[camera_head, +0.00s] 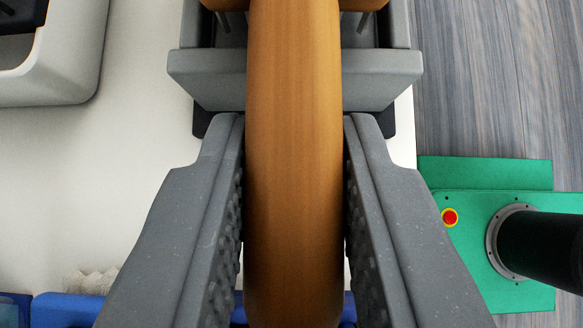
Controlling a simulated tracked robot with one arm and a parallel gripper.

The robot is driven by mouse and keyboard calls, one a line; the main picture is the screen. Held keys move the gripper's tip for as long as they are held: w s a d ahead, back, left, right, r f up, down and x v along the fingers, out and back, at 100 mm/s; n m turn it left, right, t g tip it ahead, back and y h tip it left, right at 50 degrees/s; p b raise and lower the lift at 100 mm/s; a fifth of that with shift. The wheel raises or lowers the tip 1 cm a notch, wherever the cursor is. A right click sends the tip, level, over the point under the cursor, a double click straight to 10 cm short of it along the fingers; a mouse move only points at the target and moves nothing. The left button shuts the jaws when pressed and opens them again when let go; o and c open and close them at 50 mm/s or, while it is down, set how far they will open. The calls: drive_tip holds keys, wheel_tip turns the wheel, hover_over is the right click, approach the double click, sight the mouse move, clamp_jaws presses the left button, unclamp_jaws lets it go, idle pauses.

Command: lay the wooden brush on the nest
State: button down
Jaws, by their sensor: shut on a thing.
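The wooden brush (294,220) is a long, smooth, orange-brown handle running from the bottom to the top of the view. Its bristles are not in view. My gripper (294,130) is shut on the brush, with one grey ribbed jaw on each side of the handle. A grey block with raised sides, which looks like the nest (205,82), is beyond the jaw tips at the top. The brush passes in front of it and hides its middle. I cannot tell whether the brush touches it.
The nest stands on a white table (120,170). A grey-white container (70,60) with a dark inside is at the upper left. Blue edges (65,308) show at the bottom left. To the right are a green base (470,240) with a red button and black post, and a wood floor (500,80).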

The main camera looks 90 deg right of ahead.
drive_tip(key=shift+f, duration=0.15)
drive_tip(key=c, duration=1.2)
unclamp_jaws()
drive_tip(key=shift+o, duration=0.2)
drive_tip(key=p+v, duration=0.2)
drive_tip(key=v, duration=1.1)
drive_tip(key=shift+a+r, duration=0.25)
drive_tip(key=shift+a, duration=0.05)
